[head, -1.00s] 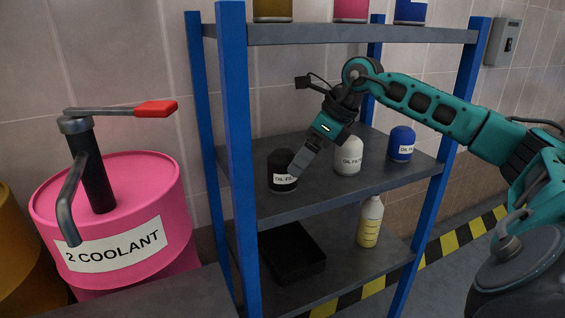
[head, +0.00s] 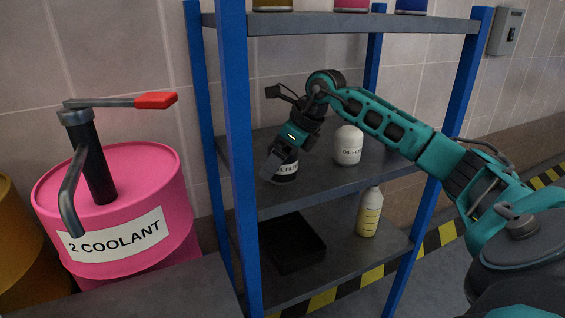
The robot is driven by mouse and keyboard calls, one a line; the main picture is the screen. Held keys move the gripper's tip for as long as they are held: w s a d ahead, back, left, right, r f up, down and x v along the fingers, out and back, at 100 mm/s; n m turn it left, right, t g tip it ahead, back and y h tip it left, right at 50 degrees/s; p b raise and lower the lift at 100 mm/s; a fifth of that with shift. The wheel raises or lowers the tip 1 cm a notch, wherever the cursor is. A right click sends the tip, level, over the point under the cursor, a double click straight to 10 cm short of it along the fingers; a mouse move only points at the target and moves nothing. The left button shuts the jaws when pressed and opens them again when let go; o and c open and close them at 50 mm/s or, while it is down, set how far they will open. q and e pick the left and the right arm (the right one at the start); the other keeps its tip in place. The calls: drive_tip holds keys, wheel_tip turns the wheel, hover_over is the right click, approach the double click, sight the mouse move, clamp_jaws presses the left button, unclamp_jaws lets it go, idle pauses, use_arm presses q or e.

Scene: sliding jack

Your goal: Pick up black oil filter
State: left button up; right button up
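The black oil filter (head: 287,178) stands upright on the middle shelf, with its white label facing me. My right gripper (head: 272,166) comes from the upper right and points down at the filter. Its fingers overlap the filter's left side and hide its upper part. I cannot tell whether the fingers touch it or are in front of it, nor how far they are apart. My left gripper is not in view.
A white oil filter (head: 348,147) stands right of the black one on the shelf (head: 330,182). Blue posts (head: 236,120) frame the rack. A yellow bottle (head: 369,213) and black tray (head: 291,245) are below. A pink coolant drum (head: 120,210) stands left.

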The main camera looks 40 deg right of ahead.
drive_tip(key=shift+c, duration=0.3)
drive_tip(key=c, duration=1.2)
drive_tip(key=shift+c, duration=0.2)
drive_tip(key=shift+r, duration=0.2)
